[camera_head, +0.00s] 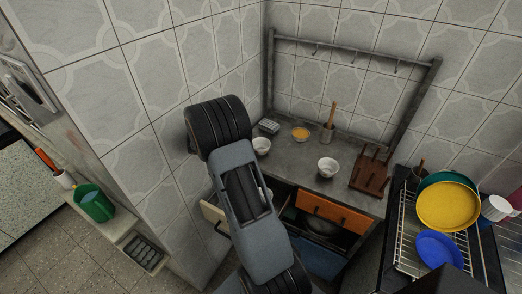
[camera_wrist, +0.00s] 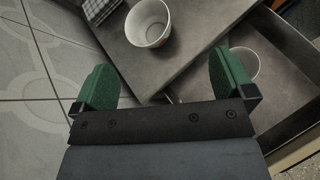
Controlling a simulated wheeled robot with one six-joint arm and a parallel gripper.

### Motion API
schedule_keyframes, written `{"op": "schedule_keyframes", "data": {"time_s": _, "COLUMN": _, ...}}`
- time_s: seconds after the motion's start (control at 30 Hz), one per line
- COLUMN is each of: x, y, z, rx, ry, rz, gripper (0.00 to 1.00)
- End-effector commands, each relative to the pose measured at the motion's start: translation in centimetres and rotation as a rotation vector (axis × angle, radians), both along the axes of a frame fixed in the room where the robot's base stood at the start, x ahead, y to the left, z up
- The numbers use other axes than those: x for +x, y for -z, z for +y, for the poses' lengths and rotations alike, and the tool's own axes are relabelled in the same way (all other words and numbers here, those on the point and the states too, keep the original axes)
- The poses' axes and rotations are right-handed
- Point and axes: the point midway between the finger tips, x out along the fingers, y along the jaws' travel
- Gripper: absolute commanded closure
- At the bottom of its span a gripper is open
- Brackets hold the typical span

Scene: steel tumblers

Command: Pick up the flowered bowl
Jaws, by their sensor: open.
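A white bowl (camera_wrist: 148,22) stands upright on the grey counter in the wrist view, beyond my fingertips; faint marks show on it, but I cannot make out flowers. A second pale bowl (camera_wrist: 243,62) shows lower, inside an open drawer at the right. My gripper (camera_wrist: 165,80) is open and empty, its green fingers wide apart, touching neither bowl. In the head view, one white bowl (camera_head: 261,147) stands beside my arm and another white bowl (camera_head: 328,167) stands farther right on the counter. My arm hides the gripper there. I cannot tell which bowl is flowered.
The counter (camera_head: 300,155) also holds a yellow-filled bowl (camera_head: 300,133), a mortar with pestle (camera_head: 328,127) and a wooden peg rack (camera_head: 370,174). Open drawers, one with an orange front (camera_head: 337,213), jut out below. A dish rack (camera_head: 408,240) with plates stands right.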

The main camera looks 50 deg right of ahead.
Motion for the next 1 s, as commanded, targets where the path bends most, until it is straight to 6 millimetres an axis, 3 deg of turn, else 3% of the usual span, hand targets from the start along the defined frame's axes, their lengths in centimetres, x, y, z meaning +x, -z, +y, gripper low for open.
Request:
{"op": "schedule_keyframes", "data": {"time_s": 0.03, "x": 0.4, "y": 1.6, "z": -1.2, "rx": -0.026, "ry": -0.032, "rz": 0.065, "gripper": 0.00}}
{"op": "schedule_keyframes", "data": {"time_s": 0.1, "x": 0.9, "y": 3.0, "z": -2.5, "rx": -0.056, "ry": -0.073, "rz": 0.132, "gripper": 0.00}}
{"op": "schedule_keyframes", "data": {"time_s": 0.3, "x": 1.6, "y": 5.3, "z": -4.4, "rx": -0.104, "ry": -0.143, "rz": 0.243, "gripper": 0.00}}
{"op": "schedule_keyframes", "data": {"time_s": 1.0, "x": 0.8, "y": 8.4, "z": -11.3, "rx": -0.114, "ry": -0.158, "rz": 0.267, "gripper": 0.00}}
